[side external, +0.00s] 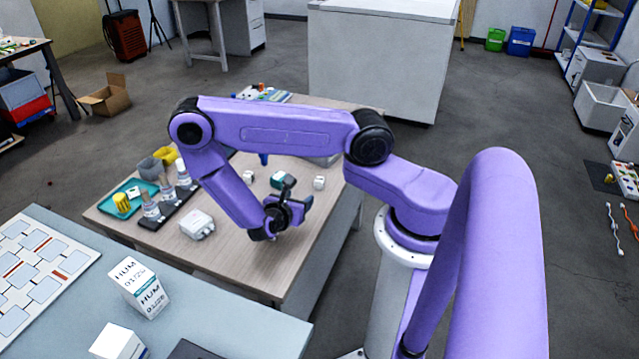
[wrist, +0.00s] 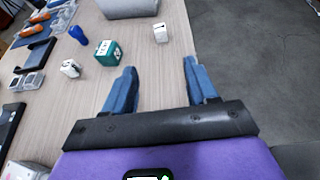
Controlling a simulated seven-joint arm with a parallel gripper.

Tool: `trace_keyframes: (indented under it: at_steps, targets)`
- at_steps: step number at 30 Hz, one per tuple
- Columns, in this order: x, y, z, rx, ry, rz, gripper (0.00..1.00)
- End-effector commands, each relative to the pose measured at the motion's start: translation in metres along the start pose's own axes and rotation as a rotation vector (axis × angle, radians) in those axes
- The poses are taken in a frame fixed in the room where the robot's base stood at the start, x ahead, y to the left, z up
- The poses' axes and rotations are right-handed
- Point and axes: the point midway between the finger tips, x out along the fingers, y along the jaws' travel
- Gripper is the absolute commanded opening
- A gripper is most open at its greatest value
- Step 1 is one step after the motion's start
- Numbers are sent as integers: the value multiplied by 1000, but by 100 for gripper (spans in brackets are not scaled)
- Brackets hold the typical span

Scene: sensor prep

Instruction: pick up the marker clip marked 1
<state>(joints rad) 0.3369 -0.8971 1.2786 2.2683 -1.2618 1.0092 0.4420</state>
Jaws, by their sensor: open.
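Two small white blocks that look like marker clips stand on the wooden table. One (wrist: 160,33) is beyond my fingertips in the wrist view, with a dark mark on it; it appears in the side view (side external: 319,183) to the right of my gripper. The other (wrist: 70,68) is to the left in the wrist view and in the side view (side external: 248,177). Their marks are too small to read surely, so I cannot tell which is 1. My gripper (wrist: 160,66) is open and empty, its blue fingers apart; in the side view (side external: 298,193) it hangs above the table.
A teal block (wrist: 108,52) stands between the white blocks. A blue object (wrist: 77,33) and a grey bin (wrist: 128,8) are farther back. A teal tray (side external: 105,207), bottles on a dark rack (side external: 170,208) and a white box (side external: 197,224) are on the left. The table's right edge is near.

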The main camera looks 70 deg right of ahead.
Motion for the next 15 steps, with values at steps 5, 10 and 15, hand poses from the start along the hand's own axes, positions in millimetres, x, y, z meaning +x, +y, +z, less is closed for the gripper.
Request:
trace_keyframes:
  at_steps: [5, 10, 15]
  targets:
    - [12, -4, -4, -24, -7, -1, 57]
    - [40, -4, -4, -22, -6, -5, 57]
    - [72, -4, -4, -22, -6, -5, 57]
